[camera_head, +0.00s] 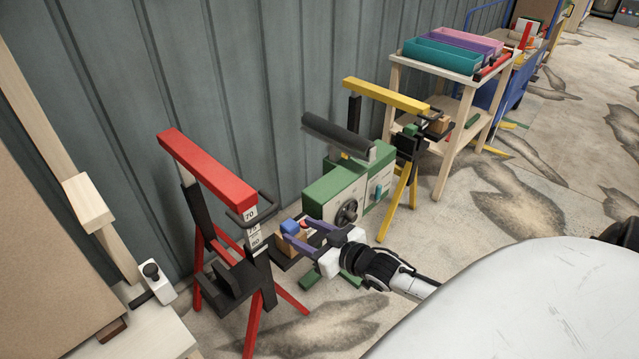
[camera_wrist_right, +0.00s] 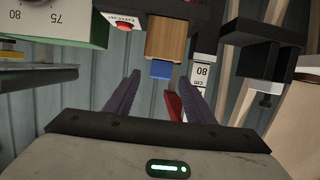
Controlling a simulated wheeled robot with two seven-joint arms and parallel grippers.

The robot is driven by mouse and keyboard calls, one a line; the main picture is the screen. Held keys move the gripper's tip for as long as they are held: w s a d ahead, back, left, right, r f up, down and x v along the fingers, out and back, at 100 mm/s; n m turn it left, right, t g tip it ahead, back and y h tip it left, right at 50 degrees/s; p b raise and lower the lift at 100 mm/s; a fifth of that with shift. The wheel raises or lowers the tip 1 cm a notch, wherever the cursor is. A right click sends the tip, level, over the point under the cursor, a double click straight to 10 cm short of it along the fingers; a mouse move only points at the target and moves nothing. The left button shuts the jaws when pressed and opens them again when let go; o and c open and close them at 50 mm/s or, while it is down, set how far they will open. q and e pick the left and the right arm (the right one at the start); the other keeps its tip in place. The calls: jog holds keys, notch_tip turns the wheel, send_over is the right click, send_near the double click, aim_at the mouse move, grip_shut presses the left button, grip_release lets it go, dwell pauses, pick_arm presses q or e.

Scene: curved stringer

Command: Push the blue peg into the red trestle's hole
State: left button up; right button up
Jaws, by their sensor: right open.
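The blue peg (camera_head: 290,226) shows as a small blue block on top of a wooden block (camera_head: 293,243), beside the red trestle (camera_head: 205,165). In the right wrist view the blue peg (camera_wrist_right: 161,69) is at the end of the wooden block (camera_wrist_right: 167,40). My right gripper (camera_head: 294,234) has purple fingers and is open, with its tips close to the peg. In the right wrist view the peg lies in line with the gap of the right gripper (camera_wrist_right: 160,78); contact cannot be told. The trestle's hole cannot be made out. My left gripper is out of view.
A green machine (camera_head: 328,190) with a dark handwheel stands just behind my right gripper. A yellow trestle (camera_head: 385,95) and a wooden stand with trays (camera_head: 448,54) are farther right. A grey corrugated wall (camera_head: 260,70) closes the back. Open floor (camera_head: 480,215) lies to the right.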

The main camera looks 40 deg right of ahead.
jog(key=v, duration=0.7)
jog(key=shift+p, duration=0.45)
